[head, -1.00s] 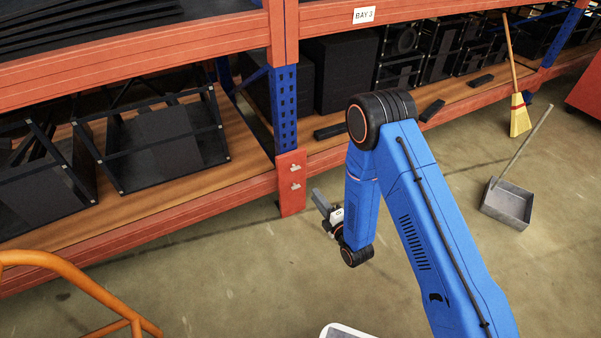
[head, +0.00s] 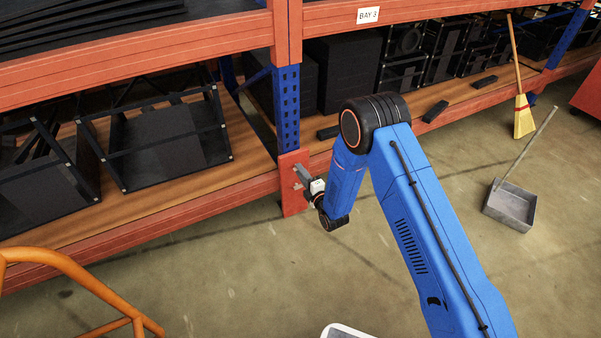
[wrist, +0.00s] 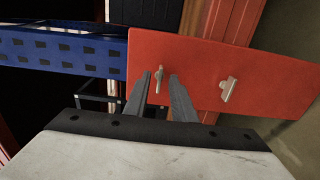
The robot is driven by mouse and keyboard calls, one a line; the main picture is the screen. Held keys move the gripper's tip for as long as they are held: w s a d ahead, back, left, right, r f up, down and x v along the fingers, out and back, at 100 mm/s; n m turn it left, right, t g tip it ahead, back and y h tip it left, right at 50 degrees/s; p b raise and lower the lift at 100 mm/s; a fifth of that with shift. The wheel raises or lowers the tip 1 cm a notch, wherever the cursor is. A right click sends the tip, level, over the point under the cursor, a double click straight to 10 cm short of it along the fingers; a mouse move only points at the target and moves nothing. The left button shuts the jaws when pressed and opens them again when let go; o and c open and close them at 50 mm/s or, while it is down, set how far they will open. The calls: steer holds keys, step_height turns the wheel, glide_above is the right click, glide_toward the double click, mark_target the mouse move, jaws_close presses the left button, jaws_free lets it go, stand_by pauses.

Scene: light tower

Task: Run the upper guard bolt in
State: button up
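The red guard plate (head: 292,206) is at the foot of the blue upright (head: 288,110). In the wrist view the guard plate (wrist: 275,85) fills the right, with the blue upright (wrist: 60,50) at left. Two grey bolts with bar-like heads sit on it. The upper guard bolt (wrist: 158,79), nearer the blue upright, shows between my fingertips. The lower bolt (wrist: 229,89) is to the right, clear of the fingers. My gripper (wrist: 160,75) is open, with a gap visible on both sides of the upper bolt. In the head view my gripper (head: 299,170) covers the upper bolt.
Orange shelf beams (head: 150,222) run on both sides of the upright. Black frames (head: 155,140) stand on the lower shelf. An orange rail (head: 75,275) is at front left. A broom (head: 522,110) and dustpan (head: 510,205) are at right; the floor between is clear.

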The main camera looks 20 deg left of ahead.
steer(key=shift+w+a, duration=0.2)
steer(key=shift+a, duration=0.05)
jaws_close()
steer(key=shift+m, duration=0.3)
